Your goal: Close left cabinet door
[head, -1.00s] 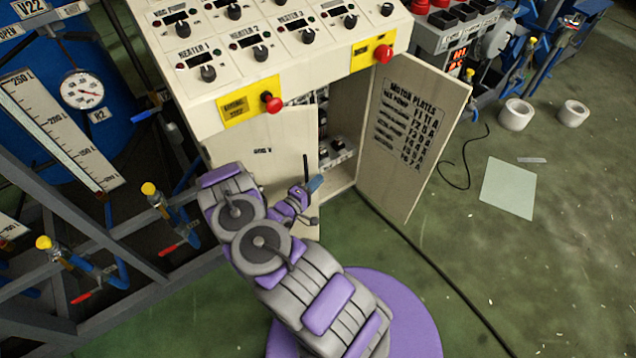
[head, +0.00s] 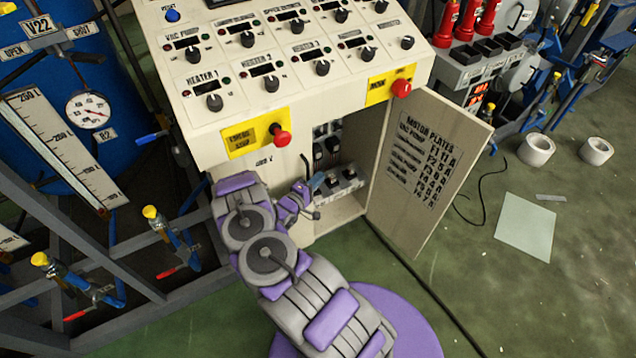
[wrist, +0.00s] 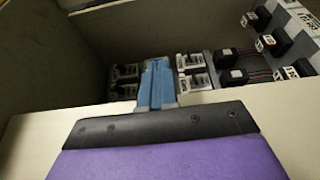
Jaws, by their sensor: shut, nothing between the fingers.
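The left cabinet door (head: 285,163) is a pale panel below the control panel's left half. It stands partly open, with a gap along its right edge; my arm hides its lower part. My gripper (head: 314,183) is shut and empty by the right edge of this door, in front of the cabinet opening. In the wrist view the blue fingertips (wrist: 157,75) point toward the cabinet's inside, and a pale panel edge runs across behind the gripper. I cannot tell whether the gripper touches the door.
The right cabinet door (head: 425,165), lettered "Motor plates", stands wide open. Electrical parts (head: 340,180) sit inside the cabinet. Pipes and valves (head: 170,230) stand at the left.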

